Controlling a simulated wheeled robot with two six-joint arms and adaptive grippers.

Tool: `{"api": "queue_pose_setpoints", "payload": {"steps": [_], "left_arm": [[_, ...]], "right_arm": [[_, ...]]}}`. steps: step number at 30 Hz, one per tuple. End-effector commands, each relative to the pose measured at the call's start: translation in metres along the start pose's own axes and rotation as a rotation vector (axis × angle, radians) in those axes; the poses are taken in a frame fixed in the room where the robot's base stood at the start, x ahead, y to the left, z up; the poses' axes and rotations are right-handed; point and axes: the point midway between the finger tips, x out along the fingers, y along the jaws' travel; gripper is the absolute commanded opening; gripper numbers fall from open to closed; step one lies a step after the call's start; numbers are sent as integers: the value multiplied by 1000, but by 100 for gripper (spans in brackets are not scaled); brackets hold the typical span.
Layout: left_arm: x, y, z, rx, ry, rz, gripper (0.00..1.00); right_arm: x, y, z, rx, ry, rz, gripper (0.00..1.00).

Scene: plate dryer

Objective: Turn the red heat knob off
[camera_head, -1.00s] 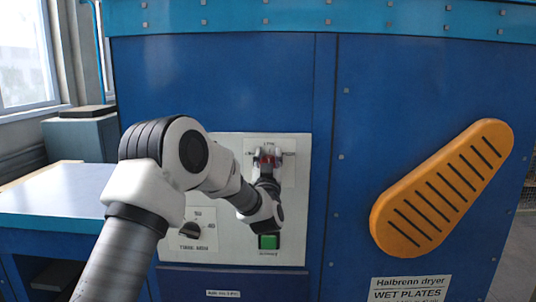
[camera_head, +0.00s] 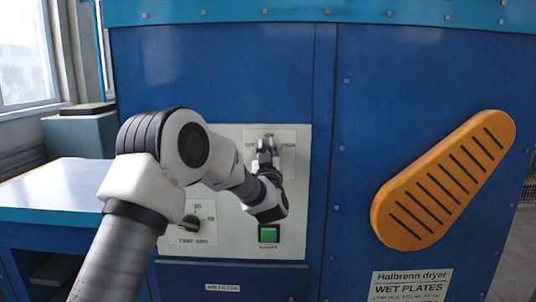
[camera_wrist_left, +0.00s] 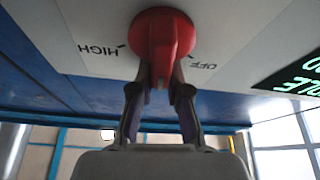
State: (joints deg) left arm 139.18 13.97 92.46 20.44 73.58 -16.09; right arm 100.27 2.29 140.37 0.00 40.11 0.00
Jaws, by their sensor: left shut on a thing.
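The red heat knob (camera_wrist_left: 163,35) fills the top middle of the left wrist view, on a pale panel between the printed words HIGH and OFF. My left gripper (camera_wrist_left: 161,82) is shut on the knob's raised grip, one finger on each side. In the head view the left gripper (camera_head: 266,154) is at the upper part of the control panel, between the labels OFF and HIGH, and hides most of the knob. The knob's exact pointing direction cannot be told. My right gripper is in neither view.
Below the gripper are a green button (camera_head: 269,235) and a black timer knob (camera_head: 190,222) on the same panel (camera_head: 225,245). A large orange slotted cover (camera_head: 440,185) stands out at the right. A low bench (camera_head: 50,200) is at the left.

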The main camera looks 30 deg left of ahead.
Motion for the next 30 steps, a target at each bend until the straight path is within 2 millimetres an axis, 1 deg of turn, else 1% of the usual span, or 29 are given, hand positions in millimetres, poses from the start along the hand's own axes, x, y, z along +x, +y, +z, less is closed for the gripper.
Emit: {"api": "queue_pose_setpoints", "payload": {"steps": [1, 12, 21, 30], "left_arm": [[-4, -2, 10, -30, -8, -12, 0], [-5, -11, 12, -343, -10, -143, 0], [-6, -18, 15, -589, -13, -248, 0], [-7, -21, 17, -754, -14, -317, 0]], "right_arm": [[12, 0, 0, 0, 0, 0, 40], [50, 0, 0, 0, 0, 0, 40], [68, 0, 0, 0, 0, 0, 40], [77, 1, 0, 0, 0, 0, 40]]}}
